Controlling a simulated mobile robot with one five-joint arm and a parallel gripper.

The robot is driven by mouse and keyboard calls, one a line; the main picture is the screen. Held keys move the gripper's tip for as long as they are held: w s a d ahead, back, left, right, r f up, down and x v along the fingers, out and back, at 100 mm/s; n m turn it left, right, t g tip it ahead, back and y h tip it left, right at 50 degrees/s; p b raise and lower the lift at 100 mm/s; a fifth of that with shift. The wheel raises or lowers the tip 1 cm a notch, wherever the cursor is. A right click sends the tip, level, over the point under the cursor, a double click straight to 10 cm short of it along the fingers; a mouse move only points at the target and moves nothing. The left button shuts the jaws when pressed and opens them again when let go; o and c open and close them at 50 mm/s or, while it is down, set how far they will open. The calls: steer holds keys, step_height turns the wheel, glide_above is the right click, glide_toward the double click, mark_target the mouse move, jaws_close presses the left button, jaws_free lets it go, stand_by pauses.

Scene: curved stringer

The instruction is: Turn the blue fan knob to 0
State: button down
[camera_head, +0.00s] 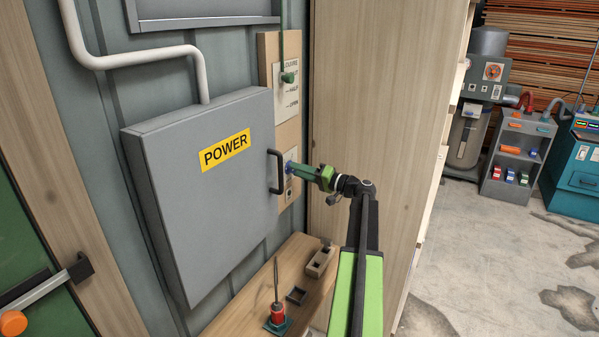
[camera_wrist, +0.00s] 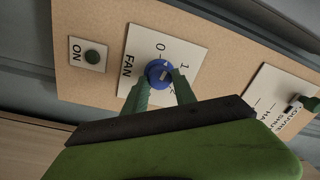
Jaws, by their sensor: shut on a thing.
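The blue fan knob (camera_wrist: 158,72) sits on a white FAN plate (camera_wrist: 133,50) marked 0, 1 and 2. A pale pointer mark on the knob's face seems to lie toward the 1 side, away from the 0, but its exact setting is hard to read. My gripper (camera_wrist: 162,84) has its two green fingers on either side of the knob, shut on it.
The grey POWER cabinet (camera_head: 190,200) with its black handle (camera_head: 274,172) stands close left of my gripper. A louvre lever (camera_head: 289,77) is above. A wooden shelf (camera_head: 255,290) with small items lies below.

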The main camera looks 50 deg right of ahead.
steer(key=n, duration=0.5)
steer(key=shift+n, duration=0.3)
stand_by(0.4)
steer(key=c, duration=1)
jaws_free()
steer(key=shift+s, duration=0.1)
steer(key=v, duration=1.7)
steer(key=shift+s+d+r, duration=0.1)
steer(key=shift+d+r, duration=0.05)
steer(key=shift+d, duration=0.1)
